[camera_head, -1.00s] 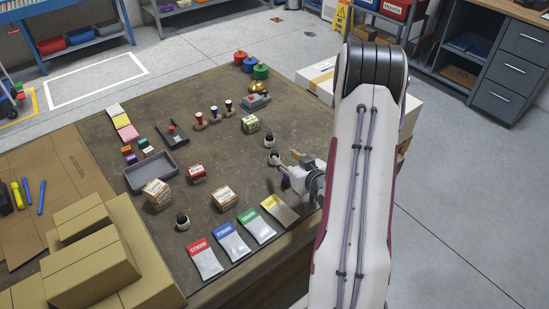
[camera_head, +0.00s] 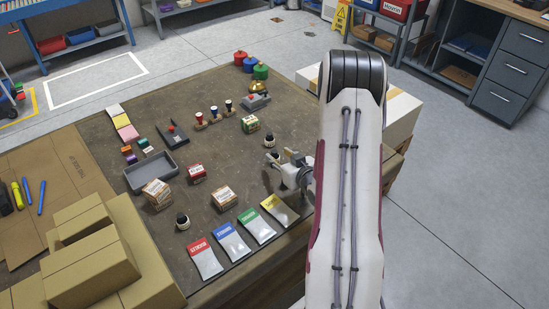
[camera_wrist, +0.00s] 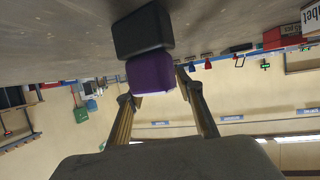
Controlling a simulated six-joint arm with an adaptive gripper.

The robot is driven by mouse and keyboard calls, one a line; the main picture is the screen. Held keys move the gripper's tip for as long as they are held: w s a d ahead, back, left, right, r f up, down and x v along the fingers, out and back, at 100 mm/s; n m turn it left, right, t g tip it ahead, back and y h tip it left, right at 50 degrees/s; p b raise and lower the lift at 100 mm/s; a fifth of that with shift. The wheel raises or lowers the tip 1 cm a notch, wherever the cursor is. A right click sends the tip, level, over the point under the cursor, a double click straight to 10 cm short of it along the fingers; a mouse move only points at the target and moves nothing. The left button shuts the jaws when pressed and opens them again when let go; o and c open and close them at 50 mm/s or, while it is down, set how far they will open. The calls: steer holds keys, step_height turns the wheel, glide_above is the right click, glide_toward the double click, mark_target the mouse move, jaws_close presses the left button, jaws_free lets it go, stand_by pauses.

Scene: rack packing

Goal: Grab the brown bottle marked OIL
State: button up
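Small dark-capped bottles with pale labels stand on the work table (camera_head: 228,170): one at the front (camera_head: 183,222), one at the right (camera_head: 269,140), and one (camera_head: 272,156) close to my gripper. Their labels are too small to read, so I cannot tell which is marked OIL. My gripper (camera_head: 274,164) is low over the table's right side, pointing left, beside that nearest bottle. In the wrist view its two fingers (camera_wrist: 160,85) are apart. A purple block-like thing (camera_wrist: 150,73) with a black part (camera_wrist: 142,32) shows at the fingertips; I cannot tell whether they touch it.
Flat packets, including a yellow-topped one (camera_head: 280,210), lie in front of my gripper. Small boxes (camera_head: 223,198) and a grey tray (camera_head: 165,172) stand to the left. Cardboard boxes (camera_head: 90,265) fill the front left corner.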

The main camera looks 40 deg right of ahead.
mark_target(276, 154)
steer(key=shift+x, duration=1.5)
steer(key=shift+a+f, duration=0.1)
jaws_close()
